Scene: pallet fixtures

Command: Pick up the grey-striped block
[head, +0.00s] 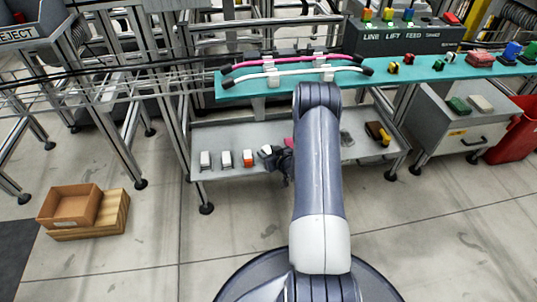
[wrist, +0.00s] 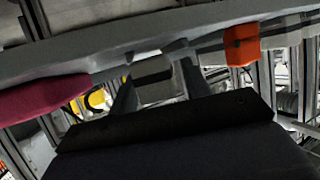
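A pale grey block (head: 266,151) stands on the lower shelf in the head view, just left of my gripper (head: 279,161). The block's lower part is hidden behind the gripper body.
An orange-red block (head: 248,158) and two whitish blocks (head: 205,160) (head: 226,158) stand left on the shelf (head: 222,177). A magenta object (head: 289,143) is close right of my gripper. The teal upper shelf (head: 236,89) overhangs behind.

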